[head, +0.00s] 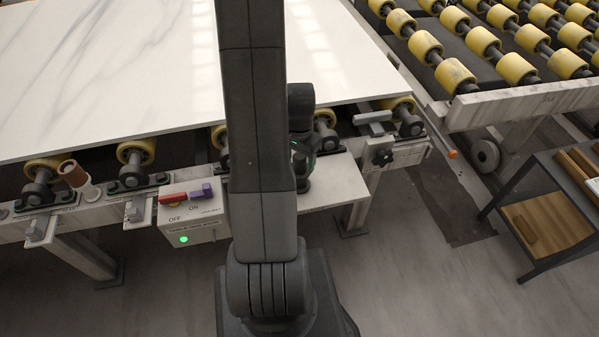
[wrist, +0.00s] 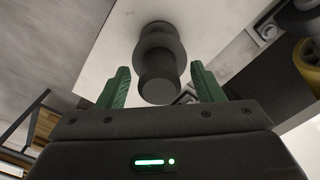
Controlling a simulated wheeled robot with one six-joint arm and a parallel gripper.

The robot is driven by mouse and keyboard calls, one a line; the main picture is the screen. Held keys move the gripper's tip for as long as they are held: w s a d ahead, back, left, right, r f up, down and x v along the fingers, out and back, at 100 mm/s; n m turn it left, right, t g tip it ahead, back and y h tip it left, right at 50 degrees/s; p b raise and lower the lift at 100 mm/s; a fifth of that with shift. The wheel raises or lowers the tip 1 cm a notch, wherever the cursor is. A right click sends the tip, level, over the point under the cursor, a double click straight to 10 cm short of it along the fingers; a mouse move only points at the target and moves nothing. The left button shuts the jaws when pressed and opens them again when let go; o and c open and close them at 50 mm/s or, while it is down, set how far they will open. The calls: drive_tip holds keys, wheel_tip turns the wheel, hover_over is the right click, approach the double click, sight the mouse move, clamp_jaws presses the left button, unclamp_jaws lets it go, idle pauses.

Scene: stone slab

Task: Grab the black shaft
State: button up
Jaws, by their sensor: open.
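The black shaft (wrist: 158,70) shows in the wrist view as a dark cylinder with a wider collar, standing out from a pale plate (wrist: 110,45). My gripper (wrist: 160,88) is open, with one green finger on each side of the shaft's near end. I cannot tell whether either finger touches it. In the head view my own arm covers much of the middle. My gripper (head: 300,150) is partly hidden there, over the pale plate (head: 335,187) at the slab table's front edge. A dark piece of the shaft (head: 303,184) shows just below it.
A white stone slab (head: 120,60) lies on yellow rollers behind the plate. A control box (head: 190,215) with red and purple switches is left of my arm. A black knob (head: 382,152) is to the right. A roller conveyor (head: 500,95) and a shelf (head: 550,215) stand further right.

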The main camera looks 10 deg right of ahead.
drive_tip(key=shift+f, duration=0.5)
clamp_jaws()
